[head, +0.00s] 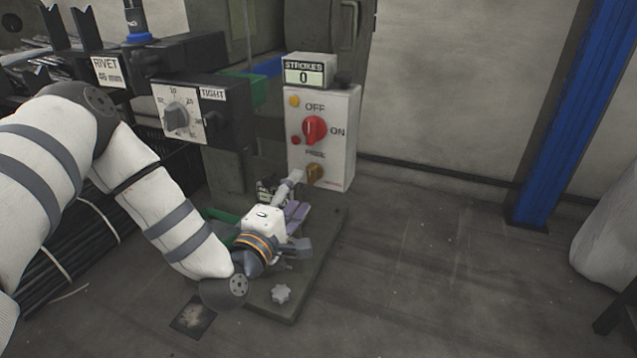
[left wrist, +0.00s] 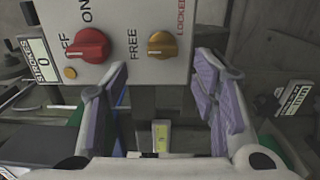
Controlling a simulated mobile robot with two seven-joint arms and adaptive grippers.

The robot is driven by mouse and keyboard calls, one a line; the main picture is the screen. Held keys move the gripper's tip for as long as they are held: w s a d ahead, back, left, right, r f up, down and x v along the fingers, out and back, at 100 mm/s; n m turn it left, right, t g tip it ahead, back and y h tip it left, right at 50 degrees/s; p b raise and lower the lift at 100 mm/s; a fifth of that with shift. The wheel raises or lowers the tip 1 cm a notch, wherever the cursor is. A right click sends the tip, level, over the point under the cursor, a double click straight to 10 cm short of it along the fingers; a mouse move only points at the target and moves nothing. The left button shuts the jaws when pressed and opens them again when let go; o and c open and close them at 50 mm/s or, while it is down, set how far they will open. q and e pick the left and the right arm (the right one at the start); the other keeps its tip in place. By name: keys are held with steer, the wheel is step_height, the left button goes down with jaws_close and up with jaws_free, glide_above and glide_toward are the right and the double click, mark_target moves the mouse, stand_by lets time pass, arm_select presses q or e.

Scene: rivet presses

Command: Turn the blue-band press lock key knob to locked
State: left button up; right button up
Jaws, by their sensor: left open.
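The brass key knob (head: 314,173) is low on a white control box (head: 338,115). In the left wrist view the brass knob (left wrist: 162,45) lies between a FREE label and a LOCKED label. Its ridge runs roughly left to right there, with one end towards FREE; the exact pointer end is hard to tell. My left gripper (head: 290,200) is just below and in front of the box. In the left wrist view my left gripper (left wrist: 162,72) is open and empty, its purple-padded fingers spread to either side below the knob, apart from it. My right gripper is not in view.
A red OFF/ON knob (head: 314,130) sits above the brass one, under a STROKES display (head: 304,73) reading 0. A black box with a grey dial (head: 177,117) stands left. A blue band (head: 137,37) shows on the press. The floor at right is clear up to a blue post (head: 570,110).

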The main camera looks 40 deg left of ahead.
mark_target(310, 178)
arm_select(q)
steer(key=b+x, duration=0.1)
steer(key=x, duration=0.4)
steer(key=shift+w+f, duration=0.2)
steer(key=shift+w, duration=0.05)
steer(key=shift+w+a, duration=0.1)
steer(key=shift+w, duration=0.45)
steer(key=c, duration=1.2)
steer(key=shift+o, duration=0.2)
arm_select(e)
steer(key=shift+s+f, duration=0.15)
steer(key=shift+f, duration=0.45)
